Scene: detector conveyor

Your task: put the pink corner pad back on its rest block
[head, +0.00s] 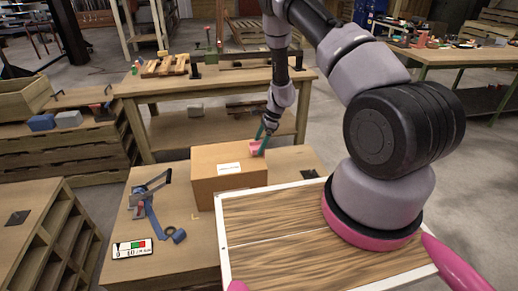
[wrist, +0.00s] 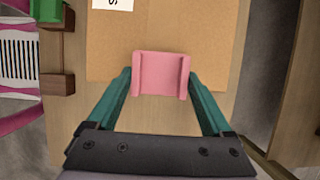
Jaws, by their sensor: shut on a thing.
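The pink corner pad (wrist: 161,74) is a small channel-shaped piece with raised sides. In the wrist view it sits between the two teal fingers of my gripper (wrist: 160,82), which are shut on it. In the head view my gripper (head: 264,138) holds the pad (head: 255,147) at the right rear of the cardboard box's top (head: 225,155). In the wrist view the pad overlaps the edge of the cardboard (wrist: 195,30); I cannot tell whether they touch. I cannot make out the rest block with certainty.
The box stands on a wooden table (head: 185,262). A tape dispenser (head: 150,203), a blue roll (head: 173,235) and a gauge card (head: 132,248) lie left of it. A workbench (head: 225,85) stands behind. In the wrist view, brown blocks (wrist: 57,72) and a green piece (wrist: 46,9) are at left.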

